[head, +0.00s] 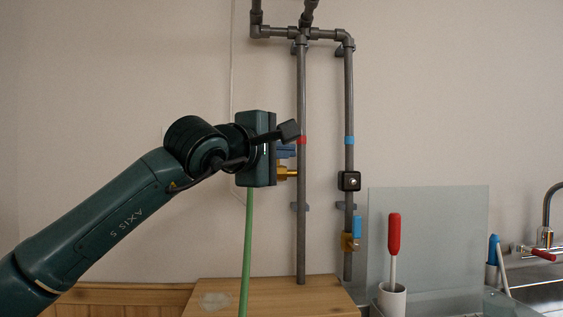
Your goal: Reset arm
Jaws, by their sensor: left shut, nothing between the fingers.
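My left arm reaches in from the lower left, and its left gripper (289,130) is shut and empty. The fingers sit in front of or beside the left grey pipe (301,235), close to its red band (302,140); I cannot tell whether they touch. A brass tap (287,172) with a blue handle (286,152) shows partly behind the gripper body, on the left pipe. My right gripper is not in view.
The right pipe (348,100) carries a black box (349,181) and a lower brass tap (348,242). A green rod or hose (246,250) runs below my gripper. A white cup (391,300) holds a red-handled brush (394,235) before a glass panel (440,230). A sink is at right.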

